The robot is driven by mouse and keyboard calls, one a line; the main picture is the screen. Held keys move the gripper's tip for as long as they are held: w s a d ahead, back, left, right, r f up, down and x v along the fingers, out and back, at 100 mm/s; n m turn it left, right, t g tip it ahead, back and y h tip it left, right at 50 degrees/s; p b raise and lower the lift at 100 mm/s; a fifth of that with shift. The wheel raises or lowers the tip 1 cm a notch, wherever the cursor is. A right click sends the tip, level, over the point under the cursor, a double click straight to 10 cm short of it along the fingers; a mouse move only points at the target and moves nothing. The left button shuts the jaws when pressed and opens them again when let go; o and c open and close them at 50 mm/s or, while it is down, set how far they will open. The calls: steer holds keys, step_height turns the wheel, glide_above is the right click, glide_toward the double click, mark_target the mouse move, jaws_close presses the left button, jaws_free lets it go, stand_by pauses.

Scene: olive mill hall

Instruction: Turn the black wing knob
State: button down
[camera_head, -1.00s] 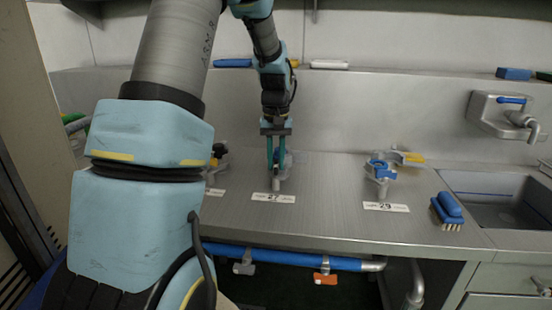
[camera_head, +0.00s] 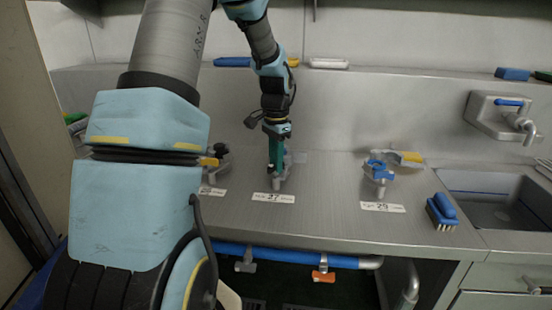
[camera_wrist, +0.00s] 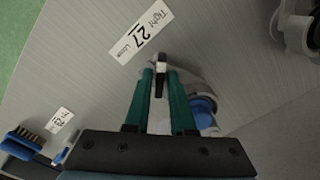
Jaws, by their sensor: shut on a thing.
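My gripper (camera_head: 275,168), with green fingers, points down at the middle fitting on the steel counter, behind the label 27 (camera_head: 273,198). In the wrist view my gripper (camera_wrist: 161,78) is shut on the narrow black wing knob (camera_wrist: 161,84), which shows between the fingertips. The fingers hide most of the knob in the head view. A grey fitting body with a blue part (camera_wrist: 203,112) shows beside the right finger in the wrist view.
A fitting with a blue handle (camera_head: 378,170) stands to the right behind label 29 (camera_head: 383,207). Another fitting with a dark knob (camera_head: 220,151) stands close on the left. A blue brush (camera_head: 443,208) lies near the sink (camera_head: 500,205). A blue rail (camera_head: 290,256) runs below the counter's front edge.

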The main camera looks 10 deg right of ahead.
steer(key=m+p, duration=0.2)
steer(key=m, duration=0.3)
steer(key=shift+r+p, duration=0.1)
steer(key=shift+p, duration=0.2)
steer(key=shift+m+p, duration=0.8)
steer(key=shift+m, duration=1)
steer(key=c, duration=0.9)
jaws_free()
step_height(320, 180, up, 11)
steer(key=shift+f+b, duration=0.2)
steer(key=shift+b, duration=0.85)
